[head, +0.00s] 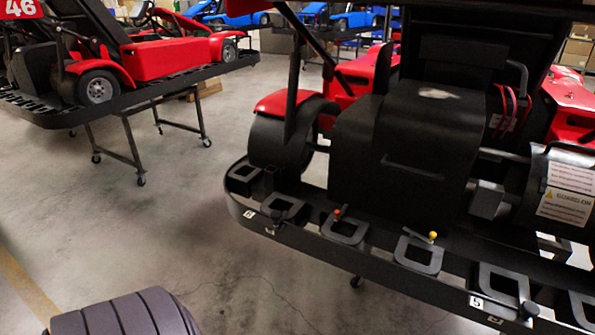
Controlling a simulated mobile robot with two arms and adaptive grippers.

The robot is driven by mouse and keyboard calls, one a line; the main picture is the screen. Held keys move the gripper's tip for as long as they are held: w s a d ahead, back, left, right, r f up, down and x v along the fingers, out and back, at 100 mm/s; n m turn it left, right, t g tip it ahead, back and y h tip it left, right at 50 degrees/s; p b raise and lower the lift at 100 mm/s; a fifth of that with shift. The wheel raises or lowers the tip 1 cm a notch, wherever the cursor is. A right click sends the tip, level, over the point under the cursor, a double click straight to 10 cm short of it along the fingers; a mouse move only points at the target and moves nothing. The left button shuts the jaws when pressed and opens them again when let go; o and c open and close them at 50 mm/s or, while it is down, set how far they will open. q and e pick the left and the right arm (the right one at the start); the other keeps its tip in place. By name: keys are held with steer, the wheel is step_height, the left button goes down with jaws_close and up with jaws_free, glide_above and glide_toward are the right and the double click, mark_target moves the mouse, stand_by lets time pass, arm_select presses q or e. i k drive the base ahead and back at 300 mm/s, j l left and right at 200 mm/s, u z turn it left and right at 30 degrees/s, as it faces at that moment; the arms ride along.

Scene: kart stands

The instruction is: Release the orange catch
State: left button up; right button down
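The orange catch (338,212) is a small orange-tipped knob on the dark bumper rail of the near kart stand (318,244). It sits at a square cut-out in the rail, in front of the black kart seat. A similar catch with a yellow knob (433,236) stands further right on the same rail. Whether the orange catch is engaged cannot be told at this size. Neither of my grippers shows in the head view, and nothing touches the orange catch.
A black kart body (400,150) rises behind the rail. A grooved dark round thing, apparently a tyre (125,316), is at the lower left. Another stand with a red kart (165,58) is at the upper left. The grey floor (185,215) between the stands is clear.

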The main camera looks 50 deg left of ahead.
mark_target(337, 214)
steer(key=k+j+u, duration=0.1)
steer(key=u, duration=1.05)
